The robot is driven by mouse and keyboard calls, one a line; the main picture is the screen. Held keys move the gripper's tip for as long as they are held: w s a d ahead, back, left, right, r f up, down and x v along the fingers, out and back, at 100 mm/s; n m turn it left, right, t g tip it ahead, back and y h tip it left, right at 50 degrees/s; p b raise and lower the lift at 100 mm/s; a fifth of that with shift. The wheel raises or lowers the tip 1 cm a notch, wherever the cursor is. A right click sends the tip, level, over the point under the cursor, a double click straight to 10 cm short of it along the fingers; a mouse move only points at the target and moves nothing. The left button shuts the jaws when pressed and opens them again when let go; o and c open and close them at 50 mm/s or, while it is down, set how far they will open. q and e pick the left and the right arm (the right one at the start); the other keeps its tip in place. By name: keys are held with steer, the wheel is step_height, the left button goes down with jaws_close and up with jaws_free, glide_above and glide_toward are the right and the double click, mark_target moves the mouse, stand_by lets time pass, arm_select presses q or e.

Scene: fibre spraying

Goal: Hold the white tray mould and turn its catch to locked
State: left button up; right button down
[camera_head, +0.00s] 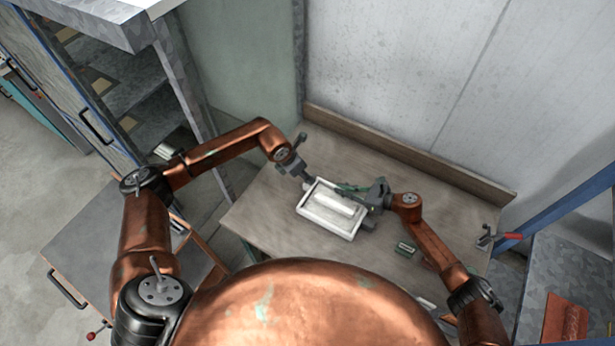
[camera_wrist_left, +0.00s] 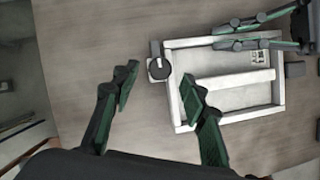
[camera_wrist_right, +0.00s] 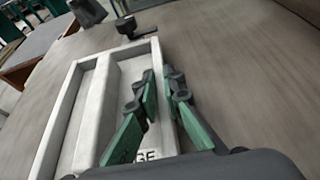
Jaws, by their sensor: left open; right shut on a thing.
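The white tray mould (camera_head: 318,224) lies on the table; it also shows in the left wrist view (camera_wrist_left: 222,115) and the right wrist view (camera_wrist_right: 62,115). Its catch, a round dark knob (camera_wrist_left: 159,68) on a pale pad, is at the tray's left end in the left wrist view. I cannot tell whether it is locked. My left gripper (camera_wrist_left: 160,92) is open and empty, with its fingers spread near the catch but apart from it. My right gripper (camera_wrist_right: 161,80) is shut on the tray's long side wall, also seen in the head view (camera_head: 370,197).
The wooden table (camera_head: 265,215) has free room left of the tray. A raised board (camera_head: 410,163) runs along the back.

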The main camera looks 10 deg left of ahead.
arm_select(q)
steer(key=shift+x, duration=1.8)
steer(key=shift+c, duration=0.4)
jaws_close()
steer(key=shift+m, duration=0.3)
steer(key=shift+w+a+m+g+h, duration=0.1)
steer(key=shift+m+g+h, duration=0.3)
steer(key=shift+m, duration=0.9)
steer(key=shift+a+m+g+h, duration=0.15)
steer(key=shift+m+g, duration=0.45)
steer(key=shift+m, duration=0.7)
steer(key=shift+d+h, duration=0.1)
steer(key=shift+h, duration=0.15)
